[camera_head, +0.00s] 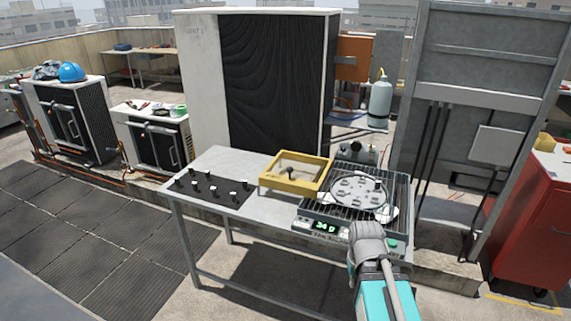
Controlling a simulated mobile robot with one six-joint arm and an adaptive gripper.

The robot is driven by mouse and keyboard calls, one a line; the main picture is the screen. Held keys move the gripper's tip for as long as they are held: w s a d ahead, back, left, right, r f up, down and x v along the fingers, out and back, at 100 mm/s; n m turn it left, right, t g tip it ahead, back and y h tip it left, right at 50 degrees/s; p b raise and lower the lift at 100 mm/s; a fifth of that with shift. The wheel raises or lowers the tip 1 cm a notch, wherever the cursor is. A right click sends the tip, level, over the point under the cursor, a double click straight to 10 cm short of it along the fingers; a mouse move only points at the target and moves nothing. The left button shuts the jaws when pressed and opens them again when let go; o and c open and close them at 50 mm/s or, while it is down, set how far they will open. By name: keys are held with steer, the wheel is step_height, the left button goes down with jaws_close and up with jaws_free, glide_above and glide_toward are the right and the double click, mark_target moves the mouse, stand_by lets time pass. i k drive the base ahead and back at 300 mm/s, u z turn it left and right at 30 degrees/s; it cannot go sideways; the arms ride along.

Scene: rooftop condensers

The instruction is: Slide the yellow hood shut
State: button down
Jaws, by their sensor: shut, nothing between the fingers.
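The yellow hood (280,185) is a low, box-like frame with a clear top. It sits on the light grey table, to the left of a bench device (310,225) with a lit green display. A round plate (352,207) carrying small parts lies on the device's dark grille. The hood is beside this plate and does not cover it. My gripper (366,236) is at the front edge of the device, right of and nearer than the hood, apart from it. Its fingers are mostly hidden by my wrist. It appears shut and empty.
A dark mat (208,188) with several small knobbed pieces lies at the table's left. A grey-green cylinder (380,103) stands behind the device. A large condenser (203,80) rises behind the table. A red cabinet (535,220) stands at right.

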mark_target(298, 187)
steer(key=z, duration=0.05)
steer(key=i, duration=0.9)
steer(key=u, duration=0.05)
